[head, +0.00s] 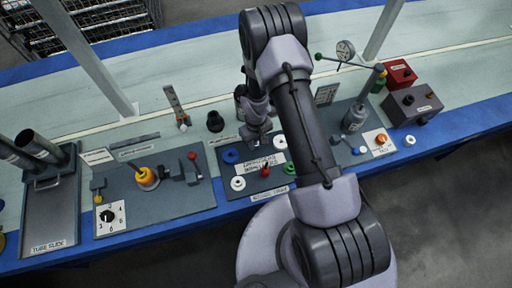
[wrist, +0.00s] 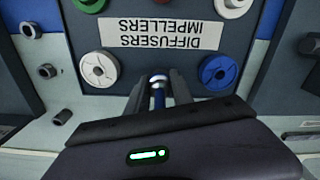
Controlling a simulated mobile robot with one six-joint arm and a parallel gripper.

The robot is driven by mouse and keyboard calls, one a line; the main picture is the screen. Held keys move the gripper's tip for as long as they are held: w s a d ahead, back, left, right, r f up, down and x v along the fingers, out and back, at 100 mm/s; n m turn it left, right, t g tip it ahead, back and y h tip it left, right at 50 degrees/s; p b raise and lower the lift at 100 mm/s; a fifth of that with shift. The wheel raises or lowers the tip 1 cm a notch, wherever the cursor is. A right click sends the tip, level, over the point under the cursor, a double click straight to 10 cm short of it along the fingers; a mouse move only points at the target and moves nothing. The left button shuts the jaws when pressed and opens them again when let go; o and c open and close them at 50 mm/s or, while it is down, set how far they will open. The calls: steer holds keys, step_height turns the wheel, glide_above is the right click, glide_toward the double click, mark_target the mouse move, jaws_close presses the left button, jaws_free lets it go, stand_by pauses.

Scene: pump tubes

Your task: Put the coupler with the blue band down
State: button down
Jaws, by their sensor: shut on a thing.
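The coupler with the blue band (wrist: 158,92) stands between my gripper's fingers in the wrist view. It shows a pale round top end and blue below it. My gripper (wrist: 158,84) is shut on it. In the head view my gripper (head: 257,138) is above the back edge of the diffusers and impellers board (head: 222,196). The coupler cannot be made out there. Its lower end is hidden, so I cannot tell whether it touches anything.
In the wrist view a white ring (wrist: 98,69) and a blue ring (wrist: 218,72) flank my gripper. Small dark fittings (wrist: 47,71) lie on the pale bench at left.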

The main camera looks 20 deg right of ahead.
mark_target(256, 147)
steer(key=shift+f+b, duration=0.55)
steer(key=shift+f, duration=1.05)
steer(key=shift+f, duration=0.2)
steer(key=c, duration=1.1)
jaws_free()
steer(key=shift+r, duration=0.1)
